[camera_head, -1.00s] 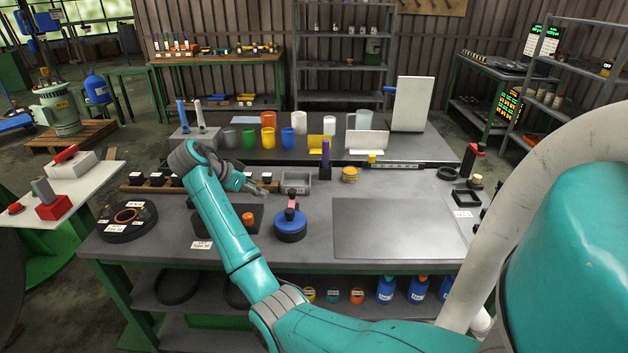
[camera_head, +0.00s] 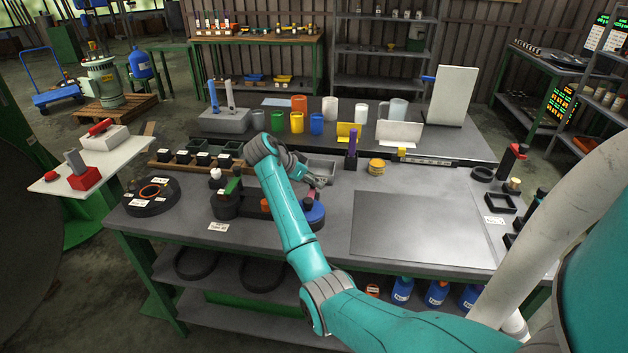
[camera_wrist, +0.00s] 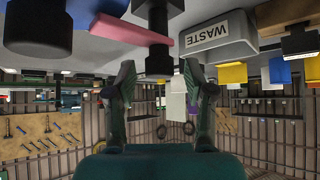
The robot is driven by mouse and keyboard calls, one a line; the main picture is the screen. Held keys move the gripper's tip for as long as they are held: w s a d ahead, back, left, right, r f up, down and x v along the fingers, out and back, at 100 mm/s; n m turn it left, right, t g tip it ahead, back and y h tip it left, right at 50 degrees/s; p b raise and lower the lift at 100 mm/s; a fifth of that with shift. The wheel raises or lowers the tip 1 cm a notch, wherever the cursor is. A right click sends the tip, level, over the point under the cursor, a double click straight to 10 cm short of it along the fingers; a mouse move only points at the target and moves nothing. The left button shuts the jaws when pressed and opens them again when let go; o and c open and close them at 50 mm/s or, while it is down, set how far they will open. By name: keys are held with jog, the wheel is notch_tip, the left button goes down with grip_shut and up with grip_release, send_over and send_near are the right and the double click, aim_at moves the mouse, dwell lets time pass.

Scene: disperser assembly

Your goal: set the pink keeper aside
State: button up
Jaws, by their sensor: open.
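The pink keeper (camera_wrist: 120,30) shows in the wrist view as a flat pink bar, beside a black knobbed post (camera_wrist: 158,45). The round blue base (camera_head: 315,216) is partly covered by my arm there; a blue part (camera_wrist: 95,8) also shows at the top of the wrist view. My gripper (camera_wrist: 158,75) is open and empty, its two fingers apart with the post and keeper beyond the tips. In the head view my gripper (camera_head: 318,182) is above the bench by the grey bin.
A grey bin (camera_head: 320,168) stands behind the gripper; its label reads WASTE in the wrist view (camera_wrist: 214,38). A purple upright part (camera_head: 352,143) and a yellow round stack (camera_head: 376,167) are to its right. A bare grey plate (camera_head: 420,228) lies at the right of the bench.

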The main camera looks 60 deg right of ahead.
jog(key=shift+s+d+f, duration=0.15)
jog(key=shift+d+f, duration=0.15)
jog(key=shift+f, duration=0.05)
grip_shut()
